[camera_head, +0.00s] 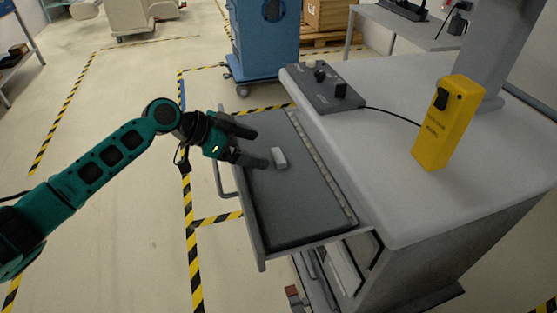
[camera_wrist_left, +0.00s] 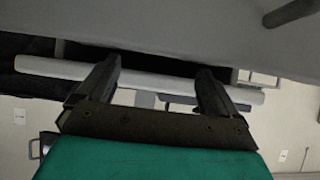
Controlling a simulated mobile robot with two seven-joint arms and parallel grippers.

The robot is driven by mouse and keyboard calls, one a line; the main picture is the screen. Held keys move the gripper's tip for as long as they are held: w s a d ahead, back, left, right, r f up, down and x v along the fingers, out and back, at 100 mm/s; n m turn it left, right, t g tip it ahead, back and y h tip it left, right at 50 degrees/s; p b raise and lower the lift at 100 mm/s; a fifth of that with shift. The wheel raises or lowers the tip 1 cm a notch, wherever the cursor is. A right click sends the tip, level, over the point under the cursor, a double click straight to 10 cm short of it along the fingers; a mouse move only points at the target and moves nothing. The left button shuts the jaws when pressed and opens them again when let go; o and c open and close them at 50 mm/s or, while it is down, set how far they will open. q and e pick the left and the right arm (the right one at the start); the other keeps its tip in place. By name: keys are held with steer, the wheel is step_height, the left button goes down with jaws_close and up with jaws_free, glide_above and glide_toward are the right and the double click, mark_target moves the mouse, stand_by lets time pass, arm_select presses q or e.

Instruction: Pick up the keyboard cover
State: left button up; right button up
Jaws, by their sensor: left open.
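The keyboard cover (camera_head: 292,205) is a flat dark grey panel lying on the pulled-out tray of the cart. A small light grey handle (camera_head: 279,158) stands up from it. My left gripper (camera_head: 260,148) is over the cover's left part, with its fingers spread and pointing toward the handle. The fingertips look a little short of the handle, and nothing shows between them. The left wrist view shows the open fingers (camera_wrist_left: 156,82) below a grey surface. My right gripper is not in view.
The cart top (camera_head: 400,190) carries a dark control box (camera_head: 322,88) and a yellow handset (camera_head: 447,122) joined by a cable. A tray side handle (camera_head: 222,170) sticks out left. A blue cart (camera_head: 264,45) stands behind. The taped floor at left is clear.

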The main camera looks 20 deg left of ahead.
mark_target(278, 155)
arm_select(q)
steer(key=x, duration=0.5)
steer(key=shift+s+d, duration=0.1)
steer(key=shift+c, duration=0.3)
steer(key=c, duration=1.1)
steer(key=shift+c, duration=0.6)
steer(key=shift+r, duration=0.1)
